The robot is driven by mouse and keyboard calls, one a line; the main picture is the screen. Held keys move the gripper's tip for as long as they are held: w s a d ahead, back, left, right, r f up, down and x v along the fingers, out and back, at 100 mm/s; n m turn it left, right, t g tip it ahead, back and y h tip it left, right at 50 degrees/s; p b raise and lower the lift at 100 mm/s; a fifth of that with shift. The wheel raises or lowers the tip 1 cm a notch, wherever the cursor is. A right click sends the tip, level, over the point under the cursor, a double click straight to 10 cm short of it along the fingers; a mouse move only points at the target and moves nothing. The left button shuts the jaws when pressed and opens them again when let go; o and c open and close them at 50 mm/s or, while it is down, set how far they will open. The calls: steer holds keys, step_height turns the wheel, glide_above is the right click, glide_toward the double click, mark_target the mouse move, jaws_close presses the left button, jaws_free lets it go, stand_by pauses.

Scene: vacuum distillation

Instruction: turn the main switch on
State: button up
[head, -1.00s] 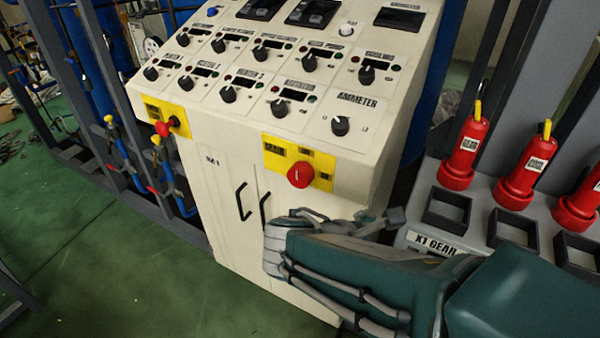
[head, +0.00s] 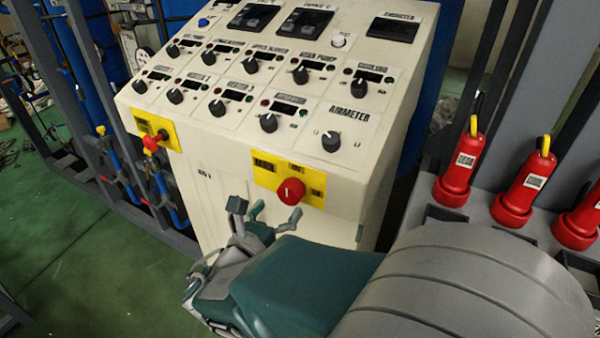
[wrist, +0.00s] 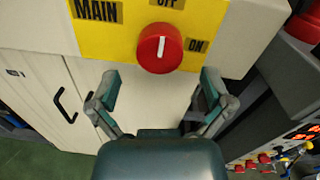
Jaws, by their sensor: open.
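The main switch is a round red knob (head: 291,191) on a yellow plate (head: 262,180) on the front edge of a cream control cabinet. In the wrist view the red knob (wrist: 160,48) has a white line standing nearly upright, toward the OFF label (wrist: 166,3). The ON label (wrist: 196,46) is to its right and the MAIN label (wrist: 97,11) to its left. My gripper (head: 265,212) is open and empty, below and left of the knob in the head view. In the wrist view my gripper (wrist: 156,80) has its fingers spread below the knob, apart from it.
The cabinet's sloped panel (head: 210,120) carries several black knobs and displays. A smaller red knob on a yellow plate (head: 176,133) is at left. Red-bodied tools (head: 460,170) stand on a grey rack at right. Cabinet doors with a black handle (wrist: 62,105) lie below.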

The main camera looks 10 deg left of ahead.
mark_target(287, 196)
steer(key=shift+x, duration=2.4)
steer(key=shift+a, duration=0.1)
steer(key=c, duration=1.1)
